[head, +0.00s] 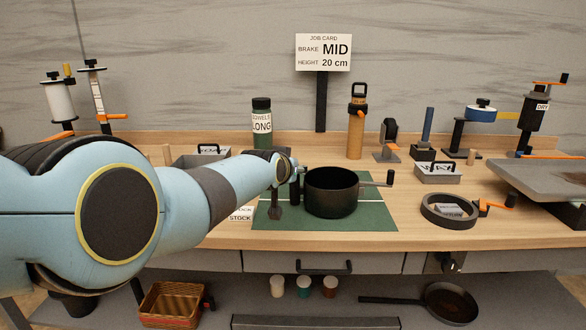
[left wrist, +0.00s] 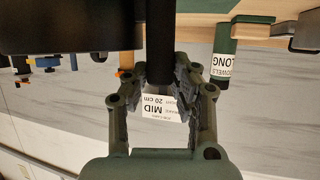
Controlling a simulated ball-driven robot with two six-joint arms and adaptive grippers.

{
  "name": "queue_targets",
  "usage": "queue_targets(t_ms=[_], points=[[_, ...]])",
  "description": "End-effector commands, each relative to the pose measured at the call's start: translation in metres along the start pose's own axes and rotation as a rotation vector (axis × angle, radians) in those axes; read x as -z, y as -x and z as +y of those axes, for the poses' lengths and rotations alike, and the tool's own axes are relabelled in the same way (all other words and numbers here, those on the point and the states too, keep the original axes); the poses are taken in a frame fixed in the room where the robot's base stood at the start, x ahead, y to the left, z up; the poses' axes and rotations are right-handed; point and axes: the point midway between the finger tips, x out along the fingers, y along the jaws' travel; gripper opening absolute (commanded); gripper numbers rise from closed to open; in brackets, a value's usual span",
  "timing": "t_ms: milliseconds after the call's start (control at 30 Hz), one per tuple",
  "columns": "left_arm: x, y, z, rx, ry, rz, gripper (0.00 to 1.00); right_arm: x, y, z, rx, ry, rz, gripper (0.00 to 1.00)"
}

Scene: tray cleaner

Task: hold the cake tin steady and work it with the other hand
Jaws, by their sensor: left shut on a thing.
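The cake tin (head: 331,199) is the dark, round, open vessel standing upright on the green mat (head: 370,222) in the head view. A short arm with an upright knob (head: 389,178) sticks out on its right. My left gripper (head: 288,190) is at the tin's left side, partly hidden behind my own wrist. In the left wrist view, which is upside down, my left gripper (left wrist: 160,78) is shut on a dark upright bar (left wrist: 160,42), seemingly a handle of the tin. The dark tin body fills the top left there. My right gripper is not in view.
A job card (head: 323,52) reads brake MID, height 20 cm. The mat's front right is clear.

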Motion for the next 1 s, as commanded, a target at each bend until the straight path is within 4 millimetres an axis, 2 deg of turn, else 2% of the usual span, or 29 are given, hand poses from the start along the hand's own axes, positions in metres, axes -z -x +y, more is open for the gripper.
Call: queue_targets(t_ms=[600,633,800,1000], points=[[-0.0021,-0.0017,0.0001,0.000,0.001,0.004,0.00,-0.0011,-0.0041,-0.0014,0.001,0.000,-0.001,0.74],[-0.0021,-0.0017,0.0001,0.000,0.001,0.004,0.23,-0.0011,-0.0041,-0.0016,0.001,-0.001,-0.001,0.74],[-0.0017,-0.0015,0.0001,0.000,0.001,0.003,0.01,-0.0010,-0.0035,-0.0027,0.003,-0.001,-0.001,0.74],[-0.0018,-0.0015,0.0000,0.000,0.000,0.003,0.00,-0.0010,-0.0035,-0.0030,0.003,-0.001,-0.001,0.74]])
